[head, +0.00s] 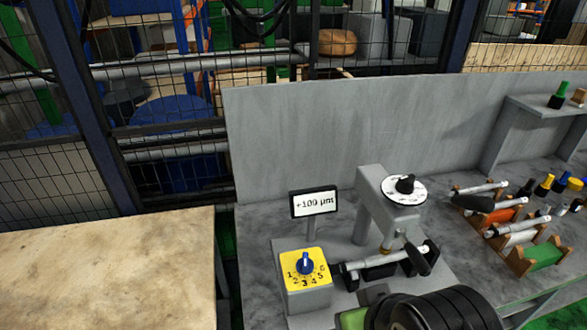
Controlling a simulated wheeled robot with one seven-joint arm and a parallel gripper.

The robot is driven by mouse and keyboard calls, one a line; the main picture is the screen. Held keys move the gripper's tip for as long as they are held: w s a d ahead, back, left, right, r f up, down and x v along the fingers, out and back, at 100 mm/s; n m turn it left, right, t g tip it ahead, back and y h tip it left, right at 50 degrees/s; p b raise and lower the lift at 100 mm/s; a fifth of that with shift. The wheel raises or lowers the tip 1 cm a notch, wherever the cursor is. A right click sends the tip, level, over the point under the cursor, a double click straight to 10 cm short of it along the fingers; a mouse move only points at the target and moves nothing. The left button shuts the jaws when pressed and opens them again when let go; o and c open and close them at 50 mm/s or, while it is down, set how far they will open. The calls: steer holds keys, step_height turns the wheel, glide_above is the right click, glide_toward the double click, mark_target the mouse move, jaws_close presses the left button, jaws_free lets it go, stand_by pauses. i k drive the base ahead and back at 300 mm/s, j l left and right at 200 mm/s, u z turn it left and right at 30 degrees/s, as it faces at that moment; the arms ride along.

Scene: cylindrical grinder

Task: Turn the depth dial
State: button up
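A black knob (405,184) sits on a white round dial plate (388,192) with marks around its rim, on top of a grey stand (372,203). A second dial, a blue knob (305,264) on a yellow plate (318,256) numbered 1 to 6, sits on a grey box to the lower left. Its white pointer line stands about upright in the picture. Which of the two is the depth dial is not labelled. A small display (314,202) behind them reads +100 µm.
A metal bar (374,262) with a black handle (416,262) lies below the stand. Wooden racks (524,254) with rods stand right. A grey back panel (300,120) rises behind; a bare worktop (110,265) lies left.

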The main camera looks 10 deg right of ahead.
mark_target(405, 186)
steer(key=z, duration=0.9)
